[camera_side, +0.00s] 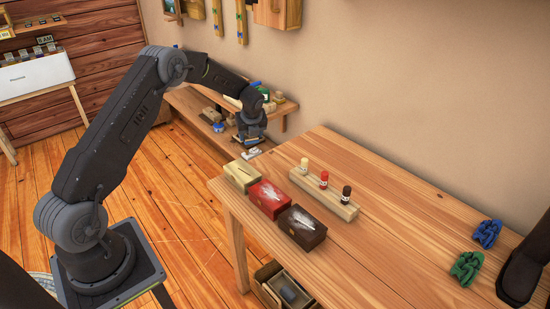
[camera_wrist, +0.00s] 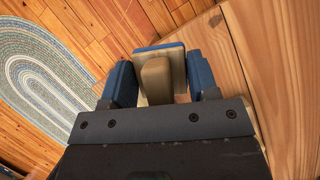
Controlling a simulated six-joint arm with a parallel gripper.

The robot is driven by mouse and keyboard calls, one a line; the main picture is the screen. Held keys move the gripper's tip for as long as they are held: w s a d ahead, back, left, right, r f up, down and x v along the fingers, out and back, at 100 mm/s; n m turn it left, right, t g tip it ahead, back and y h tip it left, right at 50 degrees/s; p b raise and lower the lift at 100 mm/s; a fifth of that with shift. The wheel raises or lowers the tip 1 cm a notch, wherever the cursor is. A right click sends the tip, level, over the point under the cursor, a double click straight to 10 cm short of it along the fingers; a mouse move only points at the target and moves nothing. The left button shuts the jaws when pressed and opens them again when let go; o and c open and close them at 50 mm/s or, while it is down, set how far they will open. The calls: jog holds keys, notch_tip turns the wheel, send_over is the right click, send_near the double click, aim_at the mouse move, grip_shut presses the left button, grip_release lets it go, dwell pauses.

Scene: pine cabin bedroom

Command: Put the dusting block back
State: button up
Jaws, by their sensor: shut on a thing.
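My gripper (camera_wrist: 160,85) is shut on the dusting block, which has a tan grip (camera_wrist: 156,80) and a pale base (camera_wrist: 178,68) with a blue edge. The grip sits between the two blue fingers in the wrist view. In the side view my gripper (camera_side: 250,133) is at the far left end of the wooden table (camera_side: 390,205), with the block (camera_side: 249,141) small and partly hidden under it. A small whitish thing (camera_side: 251,153) shows just below the block; I cannot tell whether they touch.
Tan (camera_side: 240,175), red (camera_side: 269,199) and dark brown (camera_side: 302,228) boxes line the table's near edge. A wooden rack (camera_side: 322,194) holds three small bottles. Blue (camera_side: 487,233) and green (camera_side: 467,268) bundles lie right. A crate (camera_side: 283,285) is below.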

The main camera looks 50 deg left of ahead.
send_over(274, 160)
jog(key=d, duration=0.1)
jog(key=f, duration=0.5)
jog(key=shift+s+d, duration=0.1)
jog(key=shift+s, duration=0.15)
jog(key=shift+f, duration=2.05)
jog(key=shift+f, duration=0.2)
jog(key=o, duration=0.8)
jog(key=shift+o, duration=0.2)
jog(key=shift+r, duration=0.1)
